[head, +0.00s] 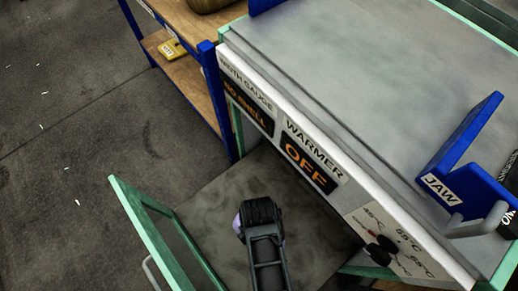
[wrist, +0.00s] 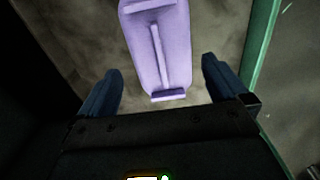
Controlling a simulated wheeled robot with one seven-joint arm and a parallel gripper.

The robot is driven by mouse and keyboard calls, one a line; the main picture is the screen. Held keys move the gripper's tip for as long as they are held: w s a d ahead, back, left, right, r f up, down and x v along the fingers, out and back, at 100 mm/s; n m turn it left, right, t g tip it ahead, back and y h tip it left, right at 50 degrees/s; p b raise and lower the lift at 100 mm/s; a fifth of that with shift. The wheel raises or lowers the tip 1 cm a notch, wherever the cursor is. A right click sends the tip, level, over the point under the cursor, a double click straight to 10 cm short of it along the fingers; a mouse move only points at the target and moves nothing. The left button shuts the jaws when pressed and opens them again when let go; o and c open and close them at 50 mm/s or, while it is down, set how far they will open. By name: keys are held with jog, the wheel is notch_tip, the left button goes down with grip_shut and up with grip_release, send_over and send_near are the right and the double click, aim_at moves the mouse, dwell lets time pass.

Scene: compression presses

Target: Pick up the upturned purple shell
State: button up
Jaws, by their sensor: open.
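The purple shell (wrist: 158,45) lies on a grey mottled surface in the wrist view. It is long and pale purple, with a raised ridge along its middle and a lip at its near end. Its far end is cut off by the frame's top. My gripper (wrist: 162,72) is open, with one dark finger on each side of the shell's near part and a gap on both sides. In the head view my gripper (head: 262,212) is low in front of the warmer and hides most of the shell; only a purple sliver (head: 238,224) shows at its left.
A green-framed door (head: 150,215) stands open at left of my gripper. The warmer front (head: 305,155) reads OFF, the width gauge display (head: 248,108) NO SHELL. A dial (head: 385,245) and a blue JAW bracket (head: 440,185) are at right. A wooden shelf unit (head: 190,85) stands behind.

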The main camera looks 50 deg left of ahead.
notch_tip(320, 180, down, 5)
jog(key=shift+a+f+b, duration=0.1)
jog(key=shift+b, duration=0.8)
jog(key=c, duration=1.3)
